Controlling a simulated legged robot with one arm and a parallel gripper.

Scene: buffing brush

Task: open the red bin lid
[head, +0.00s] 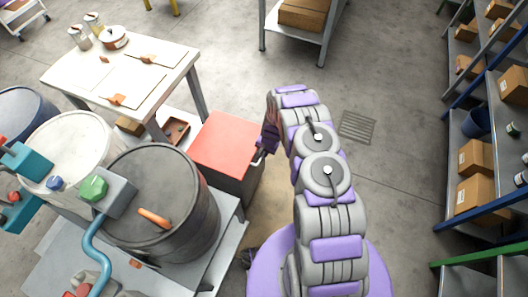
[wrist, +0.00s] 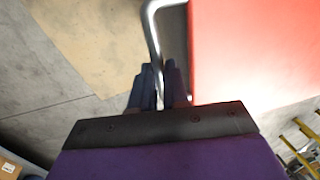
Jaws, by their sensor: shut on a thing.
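The red bin lid (head: 224,143) lies flat over a dark bin body (head: 235,182), left of my arm in the head view. In the wrist view the red lid (wrist: 255,50) fills the upper right. A bent silver handle (wrist: 152,27) runs along the lid's left side and passes down between my fingers. My gripper (head: 262,150) is at the lid's right edge in the head view. In the wrist view my gripper (wrist: 159,72) is shut on the handle. The exact contact is partly hidden by the fingers.
A large grey drum (head: 165,215) stands close left of the bin. A white worktable (head: 75,85) is behind it at upper left. Shelves with cardboard boxes (head: 475,195) line the right. Open floor (head: 410,100) lies between my arm and the shelves, with a floor grate (head: 357,126).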

